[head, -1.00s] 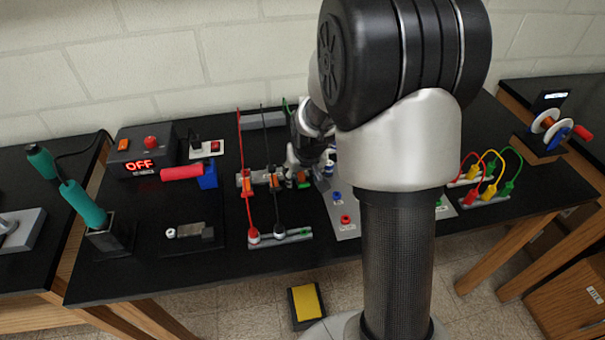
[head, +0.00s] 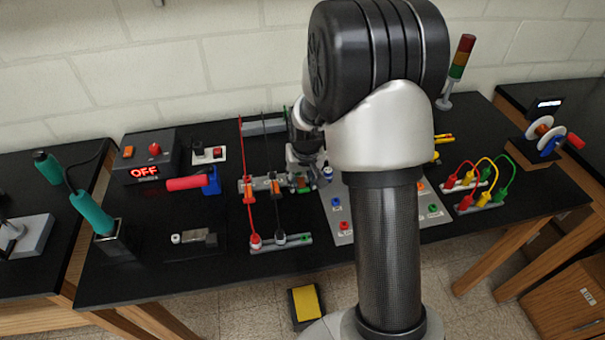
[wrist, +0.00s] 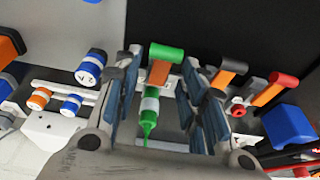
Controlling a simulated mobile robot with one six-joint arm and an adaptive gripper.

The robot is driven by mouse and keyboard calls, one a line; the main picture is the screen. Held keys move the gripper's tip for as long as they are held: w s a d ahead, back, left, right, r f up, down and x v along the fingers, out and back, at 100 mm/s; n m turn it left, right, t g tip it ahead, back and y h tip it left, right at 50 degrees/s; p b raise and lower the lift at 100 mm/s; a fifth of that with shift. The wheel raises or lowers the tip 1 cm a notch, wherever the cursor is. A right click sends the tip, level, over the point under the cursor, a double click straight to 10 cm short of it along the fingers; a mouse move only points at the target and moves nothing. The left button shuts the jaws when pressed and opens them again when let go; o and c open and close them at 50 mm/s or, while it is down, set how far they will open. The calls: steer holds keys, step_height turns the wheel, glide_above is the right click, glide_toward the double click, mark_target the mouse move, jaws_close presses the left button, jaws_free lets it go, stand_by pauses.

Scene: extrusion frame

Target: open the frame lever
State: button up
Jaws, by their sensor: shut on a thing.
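The frame lever with a green tip and orange arm (wrist: 160,72) shows in the wrist view, on the pale frame bar. My gripper (wrist: 162,62) has its two fingers on either side of this lever and is shut on it. A green pin-shaped piece (wrist: 149,115) lies below the lever, between the fingers. Two similar levers, one black-tipped (wrist: 229,72) and one red-tipped (wrist: 275,88), stand to the right. In the head view my gripper (head: 305,168) is at the right part of the frame bar (head: 243,187), where the arm partly hides the contact.
Red and black rods (head: 247,185) stand left of my gripper. A grey board with coloured terminals (head: 343,239) lies to the right. A control box reading OFF (head: 148,160) and a red-handled tool (head: 190,183) stand left. A signal tower (head: 458,68) stands behind right.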

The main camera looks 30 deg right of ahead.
mark_target(302, 183)
steer(key=g+p, duration=0.1)
steer(key=p, duration=0.2)
steer(key=w+r+g+y+p, duration=0.1)
steer(key=g+p, duration=0.1)
steer(key=p, duration=0.1)
steer(key=shift+w+d+r+p, duration=0.1)
steer(key=shift+d+r+p, duration=0.1)
steer(key=shift+p, duration=0.1)
steer(key=shift+w+d+f+g+y+p, duration=0.1)
steer(key=shift+w+g+y+p, duration=0.25)
steer(key=shift+g+p, duration=0.75)
steer(key=shift+w+d+g+y, duration=0.1)
steer(key=shift+w+g+y, duration=0.2)
steer(key=shift+g, duration=0.8)
steer(key=shift+w, duration=0.1)
steer(key=o, duration=1.1)
steer(key=shift+c, duration=0.2)
steer(key=shift+v, duration=3.8)
